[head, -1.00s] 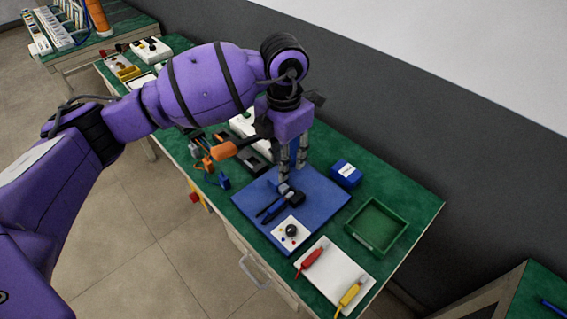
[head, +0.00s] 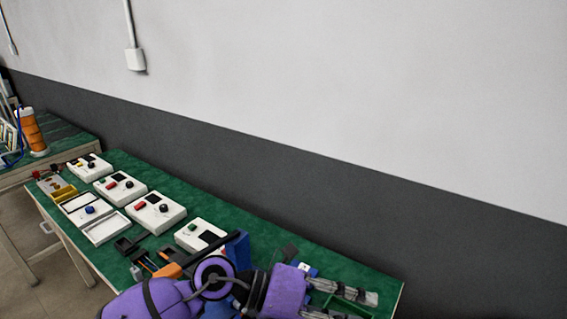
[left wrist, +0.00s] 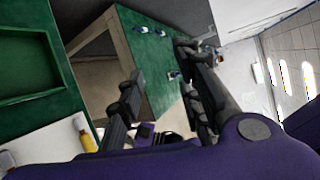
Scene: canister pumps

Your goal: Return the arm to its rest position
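My left arm, purple, crosses the bottom of the head view. My left gripper (head: 345,300) points right over the table's right part, its two grey fingers spread apart. In the left wrist view the fingers of the left gripper (left wrist: 163,100) are also apart, with nothing between them. My right gripper is in neither view.
White boxes with knobs (head: 158,212) stand on the green table (head: 275,245) along the wall. A green tray (head: 347,308) is partly hidden by the gripper. In the left wrist view, the green tray (left wrist: 30,85) and a yellow tool (left wrist: 84,134) lie at left.

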